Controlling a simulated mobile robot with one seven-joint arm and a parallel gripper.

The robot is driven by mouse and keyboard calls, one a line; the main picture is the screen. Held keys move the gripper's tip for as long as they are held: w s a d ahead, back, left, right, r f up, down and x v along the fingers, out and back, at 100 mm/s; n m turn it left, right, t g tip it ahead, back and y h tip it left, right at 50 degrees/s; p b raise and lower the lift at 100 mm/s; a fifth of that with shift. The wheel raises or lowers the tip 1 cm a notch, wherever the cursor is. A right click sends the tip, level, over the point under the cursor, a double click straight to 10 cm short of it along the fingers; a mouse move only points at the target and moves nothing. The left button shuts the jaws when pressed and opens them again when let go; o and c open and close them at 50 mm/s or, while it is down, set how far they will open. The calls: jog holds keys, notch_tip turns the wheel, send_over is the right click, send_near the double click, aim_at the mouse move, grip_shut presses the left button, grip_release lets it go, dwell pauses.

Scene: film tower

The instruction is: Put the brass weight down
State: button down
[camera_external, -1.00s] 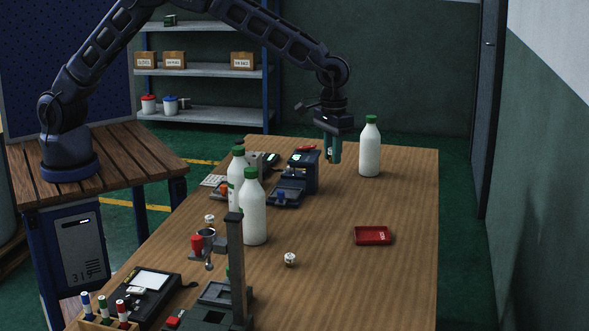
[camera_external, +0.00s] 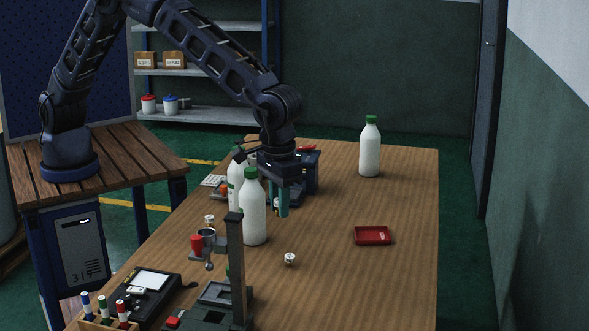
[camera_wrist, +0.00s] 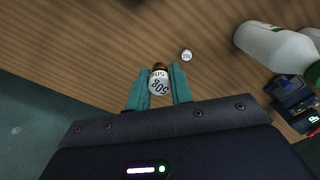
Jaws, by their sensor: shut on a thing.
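The brass weight (camera_wrist: 159,82) shows in the wrist view as a small cylinder with a white label reading 50g and a brown-gold end. My gripper (camera_wrist: 156,88) is shut on it, with one teal finger on each side. In the external view my gripper (camera_external: 279,208) points down over the table, just right of the front white bottle; the weight is mostly hidden between the fingers there. I cannot tell how far it is above the table (camera_external: 340,200). A smaller white-topped piece (camera_wrist: 187,55) lies on the wood beyond the fingers.
White bottles with green caps stand left of my gripper (camera_external: 254,215) and at the back right (camera_external: 370,150). A red tray (camera_external: 373,236) lies at right. A small white-topped piece (camera_external: 290,259) lies in front. A dark blue device (camera_external: 308,172) stands behind. The table's right side is largely clear.

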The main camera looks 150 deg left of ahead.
aim_at(281, 284)
notch_tip(281, 284, down, 17)
jog(key=shift+f, duration=0.15)
dwell(0.5)
jog(key=shift+f, duration=0.1)
jog(key=c, duration=1.2)
grip_release()
jog(key=shift+c, duration=0.2)
